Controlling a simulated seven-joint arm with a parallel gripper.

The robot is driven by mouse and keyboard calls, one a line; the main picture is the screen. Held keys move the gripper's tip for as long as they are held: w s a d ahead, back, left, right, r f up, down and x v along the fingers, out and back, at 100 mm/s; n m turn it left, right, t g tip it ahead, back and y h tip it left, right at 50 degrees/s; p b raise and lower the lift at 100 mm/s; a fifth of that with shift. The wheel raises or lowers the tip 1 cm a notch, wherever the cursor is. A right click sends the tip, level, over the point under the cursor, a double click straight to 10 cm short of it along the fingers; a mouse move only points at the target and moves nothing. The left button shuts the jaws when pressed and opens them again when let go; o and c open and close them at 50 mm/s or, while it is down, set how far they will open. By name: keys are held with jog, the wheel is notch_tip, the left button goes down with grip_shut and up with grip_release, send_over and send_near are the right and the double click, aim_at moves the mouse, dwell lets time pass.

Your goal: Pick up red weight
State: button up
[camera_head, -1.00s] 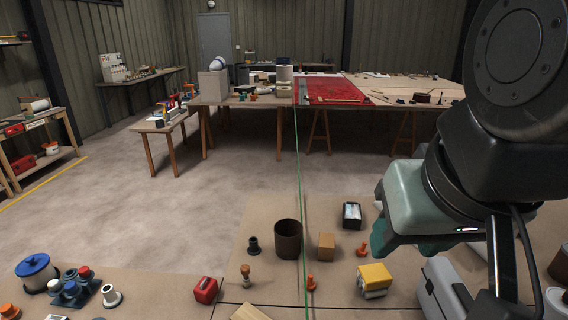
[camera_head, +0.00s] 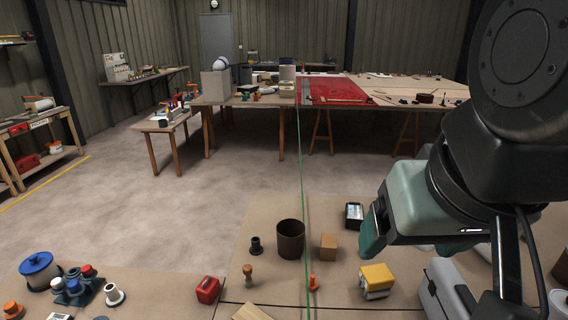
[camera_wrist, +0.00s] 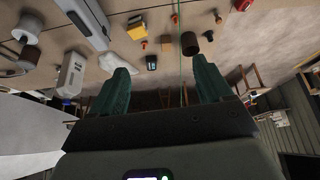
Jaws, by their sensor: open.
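A small red block-shaped weight (camera_head: 208,289) sits on the near bench, left of the seam, in the head view. A red piece at the top edge of the wrist view (camera_wrist: 243,5) looks like the same one, partly cut off. My gripper (camera_head: 405,245) is at the right of the head view, above the bench and well to the right of the red weight. In the wrist view my gripper (camera_wrist: 163,68) shows two green fingers spread apart with nothing between them.
A brown cylinder (camera_head: 290,240), wooden block (camera_head: 329,247), yellow box (camera_head: 376,281), wooden peg (camera_head: 248,275) and orange piece (camera_head: 313,283) stand between the weight and my gripper. A blue-lidded pot (camera_head: 38,271) is far left. A green line crosses the bench.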

jog(key=w+a+f+n+g+h, duration=0.1)
jog(key=w+a+f+n, duration=0.1)
jog(key=w+n, duration=0.3)
jog(key=w+a+f+n+g+h, duration=0.2)
jog(key=w+f, duration=0.1)
jog(key=w, duration=0.3)
jog(key=n+t+h, duration=0.4)
jog(key=n+t, duration=0.2)
jog(key=n, duration=1.1)
send_over(202, 295)
jog(key=s+d, duration=0.3)
jog(key=d, duration=0.4)
notch_tip(202, 295, down, 22)
jog(key=s+a+f+n+t+y, duration=0.1)
jog(key=a+f+n, duration=0.1)
jog(key=a+f, duration=0.1)
jog(key=s+a+f+n+t+y, duration=0.1)
jog(key=s+a+f+n, duration=0.1)
jog(key=f, duration=0.3)
jog(key=s+a+f+n+t+y, duration=0.1)
jog(key=a+f+n+t, duration=0.1)
jog(key=a+f+n, duration=0.2)
jog(key=shift+s, duration=0.25)
jog(key=shift+a+f, duration=0.15)
jog(key=shift+f, duration=0.1)
jog(key=x, duration=0.5)
jog(key=shift+w, duration=0.2)
jog(key=x, duration=0.5)
jog(key=shift+f, duration=0.35)
